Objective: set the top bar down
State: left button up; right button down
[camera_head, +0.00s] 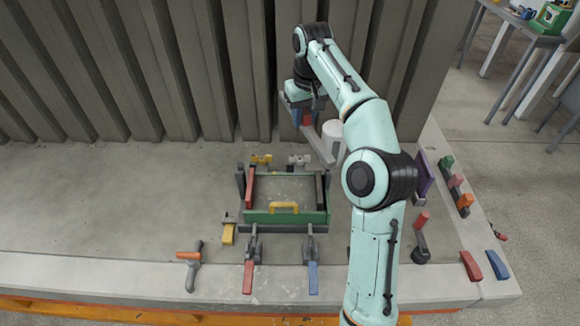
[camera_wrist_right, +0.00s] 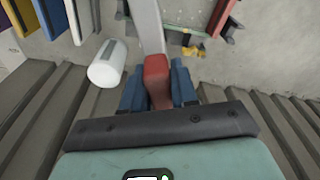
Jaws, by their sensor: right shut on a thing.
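The top bar (camera_head: 318,147) is a pale grey bar with a red grip. My right gripper (camera_head: 302,110) is shut on that red grip and holds the bar at the back, to the right of and behind the mould. In the right wrist view the blue fingers of the right gripper (camera_wrist_right: 158,88) close around the red grip (camera_wrist_right: 156,70), and the grey bar (camera_wrist_right: 148,22) runs away from it. The mould (camera_head: 262,217) has a green front side with a yellow handle (camera_head: 283,206) and a red bar at its left. My left gripper is not in view.
A white cylinder (camera_head: 334,133) stands close beside the bar. Ribbed grey panels (camera_head: 200,70) rise behind. Two clamps with red (camera_head: 247,277) and blue (camera_head: 313,276) handles lie in front of the mould. Coloured blocks (camera_head: 456,182) stand at right. The slab's left is clear.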

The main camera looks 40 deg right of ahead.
aim_at(307, 129)
jog(key=f, duration=0.4)
jog(key=shift+s+d+f, duration=0.15)
jog(key=shift+s+d, duration=0.15)
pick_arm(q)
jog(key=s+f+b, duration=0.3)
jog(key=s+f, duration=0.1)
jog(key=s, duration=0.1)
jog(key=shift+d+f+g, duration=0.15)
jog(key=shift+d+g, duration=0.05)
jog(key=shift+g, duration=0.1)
pick_arm(e)
notch_tip(307, 129, down, 14)
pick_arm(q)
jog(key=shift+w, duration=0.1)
pick_arm(e)
jog(key=shift+w+a, duration=0.1)
jog(key=shift+w, duration=0.1)
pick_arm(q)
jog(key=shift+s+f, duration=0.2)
pick_arm(e)
jog(key=shift+f, duration=0.55)
jog(key=shift+f, duration=0.15)
